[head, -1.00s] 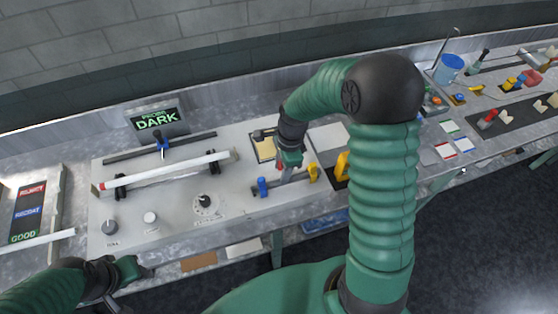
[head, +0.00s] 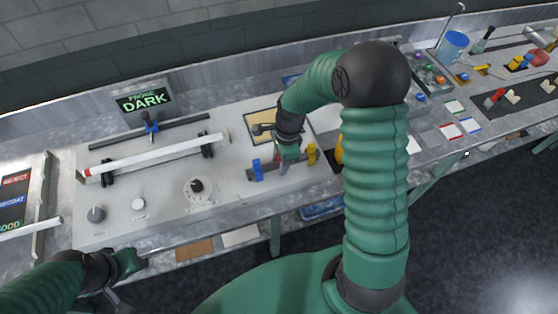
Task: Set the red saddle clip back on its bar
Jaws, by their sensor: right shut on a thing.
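My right gripper (head: 283,165) points down at the dark bar (head: 295,171) on the pale bench panel. It is shut on the red saddle clip (head: 282,168), of which only a small red patch shows; the hand hides the rest. The clip is between a blue clip (head: 257,170) on its left and a yellow clip (head: 311,154) on its right. I cannot tell whether it touches the bar. My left gripper (head: 140,264) is low at the left, in front of the bench edge, away from the clips; its jaw opening is unclear.
A white glass tube (head: 155,156) rests on black supports left of the bar. A dial (head: 197,187) and knobs sit in front of it. A display reading DARK (head: 143,100) stands behind. A yellow-tan pad (head: 260,121) lies behind the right gripper.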

